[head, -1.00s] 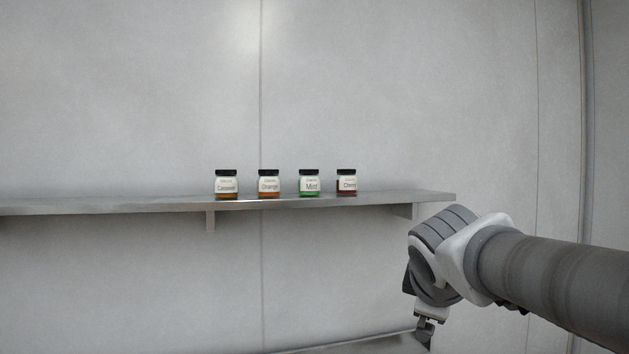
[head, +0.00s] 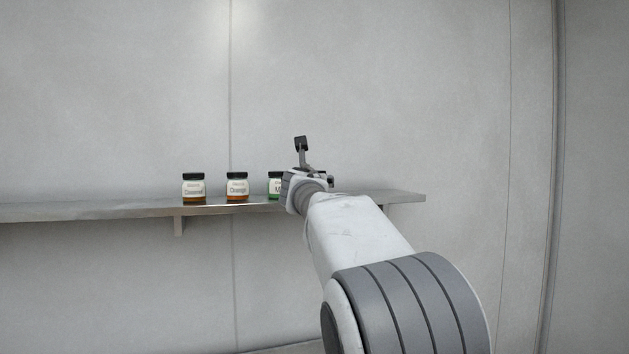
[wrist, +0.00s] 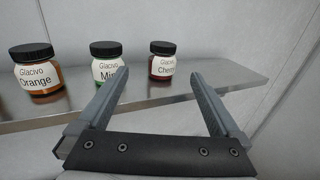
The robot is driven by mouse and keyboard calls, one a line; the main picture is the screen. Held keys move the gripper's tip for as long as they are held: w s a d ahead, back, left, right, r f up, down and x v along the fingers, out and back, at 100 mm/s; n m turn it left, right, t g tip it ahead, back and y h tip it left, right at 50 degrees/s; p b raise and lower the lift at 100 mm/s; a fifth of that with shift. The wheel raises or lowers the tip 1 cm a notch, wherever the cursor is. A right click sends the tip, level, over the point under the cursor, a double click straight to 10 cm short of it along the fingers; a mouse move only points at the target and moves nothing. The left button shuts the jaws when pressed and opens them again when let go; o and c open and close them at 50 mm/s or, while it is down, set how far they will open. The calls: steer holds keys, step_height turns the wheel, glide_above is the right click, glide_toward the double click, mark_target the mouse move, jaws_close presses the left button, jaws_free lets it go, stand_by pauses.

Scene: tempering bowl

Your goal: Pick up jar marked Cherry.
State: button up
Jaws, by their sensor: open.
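The jar marked Cherry (wrist: 163,62) stands upright on the metal shelf in the wrist view, with a black lid, white label and dark red contents. It shows beyond my gripper (wrist: 158,88), between the lines of the two fingers and nearer the right one. The fingers are spread apart with nothing between them. In the head view my gripper (head: 315,160) is at the shelf, and my arm hides the Cherry jar. The jar marked Mint (wrist: 106,66) stands left of Cherry, partly behind the left finger; in the head view its right side is covered.
The jar marked Orange (wrist: 35,70) stands left of Mint, and the jar marked Caramel (head: 194,188) is farther left. The shelf (head: 110,211) is fixed to a pale wall (head: 120,90). Its right end, beyond Cherry, is bare.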

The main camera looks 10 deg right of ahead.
steer(key=w+p, duration=0.1)
steer(key=w, duration=0.1)
steer(key=w+d+p, duration=0.1)
steer(key=w+p, duration=0.1)
steer(key=w, duration=0.1)
steer(key=w+p, duration=0.1)
steer(key=w, duration=0.1)
steer(key=shift+w+d+r, duration=0.2)
steer(key=shift+w+d, duration=0.05)
steer(key=shift+w+d+f+p, duration=0.15)
steer(key=shift+w+d+p, duration=0.05)
steer(key=shift+w+p, duration=0.6)
steer(key=w+p, duration=0.2)
steer(key=w+d+p, duration=0.1)
steer(key=shift+d+r, duration=0.1)
steer(key=shift+r, duration=0.25)
steer(key=shift+w+d+p, duration=0.1)
steer(key=shift+w+p, duration=0.55)
steer(key=shift+p, duration=0.35)
steer(key=shift+w+f, duration=0.15)
steer(key=shift+w, duration=0.2)
jaws_close()
